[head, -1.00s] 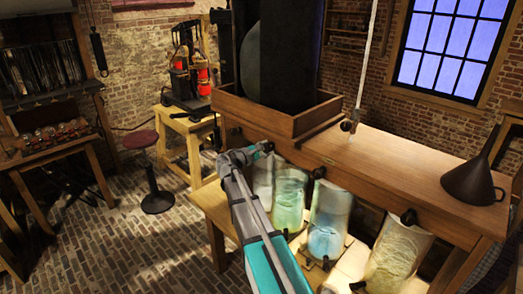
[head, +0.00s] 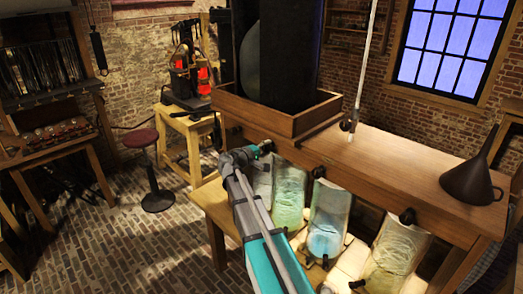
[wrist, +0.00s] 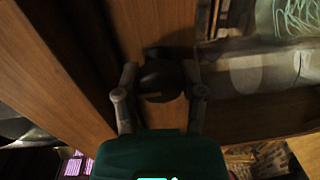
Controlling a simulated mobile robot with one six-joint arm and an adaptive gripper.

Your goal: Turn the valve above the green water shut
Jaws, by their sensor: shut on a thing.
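The jar with pale green water (head: 288,196) stands under the wooden bench, second from the left of the jars in the head view. My gripper (head: 264,151) is at the bench's front edge, just above and left of that jar. In the wrist view, the fingers of my gripper (wrist: 160,88) are shut around a dark round valve knob (wrist: 161,78) on the wooden face. A glass jar (wrist: 255,76) lies close to the right of the fingers. In the head view my wrist hides the held knob, so its turn angle cannot be told.
A jar with blue water (head: 326,225) and a jar with yellowish water (head: 397,250) stand to the right, each below a dark knob. A dark funnel (head: 472,182) sits on the wooden bench top (head: 405,160). A red-topped stool (head: 141,139) stands left on the brick floor.

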